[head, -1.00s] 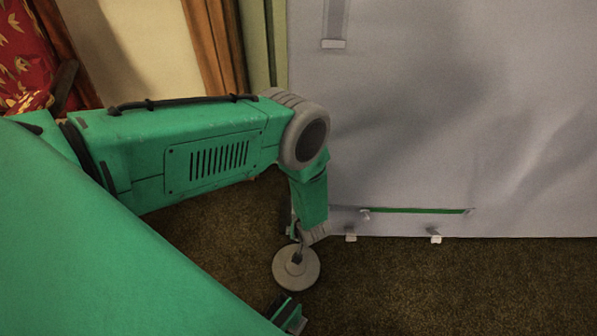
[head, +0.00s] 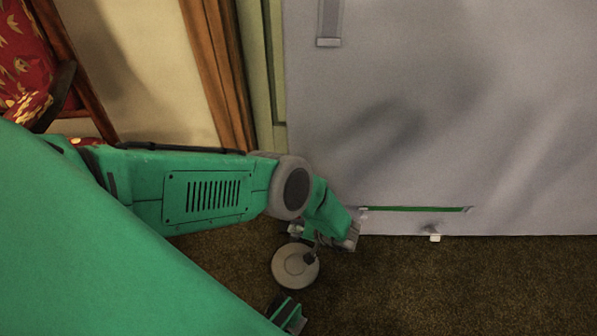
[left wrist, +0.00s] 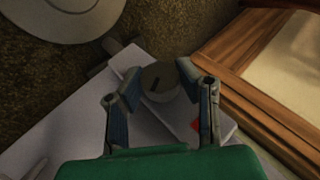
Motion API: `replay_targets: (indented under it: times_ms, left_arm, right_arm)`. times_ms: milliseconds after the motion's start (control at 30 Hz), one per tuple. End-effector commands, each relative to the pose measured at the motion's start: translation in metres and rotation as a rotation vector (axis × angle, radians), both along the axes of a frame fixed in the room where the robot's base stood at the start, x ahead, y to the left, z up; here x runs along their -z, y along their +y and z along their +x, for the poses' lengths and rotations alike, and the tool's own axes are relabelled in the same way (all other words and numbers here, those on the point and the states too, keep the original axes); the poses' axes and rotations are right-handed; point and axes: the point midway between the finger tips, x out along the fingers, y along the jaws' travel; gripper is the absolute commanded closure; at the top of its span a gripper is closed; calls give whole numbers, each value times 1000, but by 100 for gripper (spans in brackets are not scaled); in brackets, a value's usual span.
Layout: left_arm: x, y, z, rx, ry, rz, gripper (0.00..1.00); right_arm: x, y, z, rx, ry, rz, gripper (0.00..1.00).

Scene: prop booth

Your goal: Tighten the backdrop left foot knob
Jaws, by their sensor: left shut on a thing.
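The pale grey backdrop (head: 440,120) stands upright at the right in the head view, its lower edge near the dark carpet. In the left wrist view, a round grey knob (left wrist: 162,88) with a dark slot mark sits on a pale flat bar (left wrist: 218,120). My left gripper (left wrist: 160,74) is shut on the knob, one finger on each side. In the head view the left gripper (head: 345,238) is low by the backdrop's bottom left corner, and the knob is hidden there.
A round grey disc (head: 295,266) lies on the carpet (head: 420,290) close to the left gripper, also seen in the left wrist view (left wrist: 62,14). Brown wood trim (head: 215,70) and a red patterned chair (head: 22,60) are at the left. Carpet is clear at lower right.

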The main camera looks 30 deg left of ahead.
Motion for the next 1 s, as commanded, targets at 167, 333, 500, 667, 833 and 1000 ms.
replay_targets:
  times_ms: [167,333,500,667,833,1000]
  left_arm:
    - [-1,-7,2,4,2,-4,100]
    - [-1,-7,2,5,1,-5,100]
    - [-1,-6,1,4,2,-3,49]
    - [-1,-4,1,2,3,0,49]
    - [-6,-9,2,2,4,1,49]
    - [-27,-29,2,4,3,-1,49]
  right_arm:
    - [0,0,0,0,0,0,60]
    - [0,0,0,0,0,0,60]
    - [0,0,0,0,0,0,60]
    - [0,0,0,0,0,0,60]
    - [-1,0,-1,0,-2,0,60]
    - [-1,0,-1,0,-3,0,60]
